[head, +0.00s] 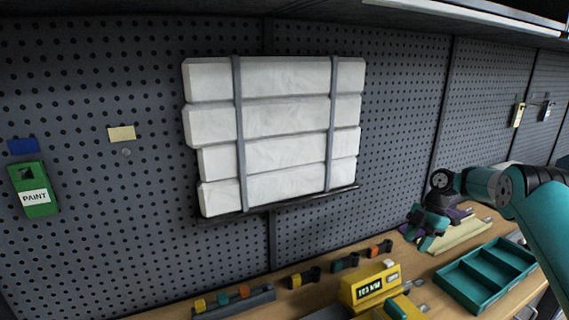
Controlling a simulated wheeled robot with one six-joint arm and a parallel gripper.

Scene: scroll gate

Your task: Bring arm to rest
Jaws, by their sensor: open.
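My arm (492,186), teal and dark, reaches in from the right edge of the head view. My gripper (425,236) hangs from its wrist at the right, pointing down in front of the pegboard. It appears above the back of the workbench and holds nothing that I can see. Its jaws look open, though the fingertips are small and partly lost against the purple and dark items behind. I cannot tell whether it touches anything on the bench.
A pegboard wall (405,110) carries white strapped bars (285,130) on a ledge, a green PAINT holder (35,190) and hanging tags. On the wooden workbench (410,270) stand a yellow display box (370,285), a teal divided tray (487,272) and small clips. A dark shelf overhangs above.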

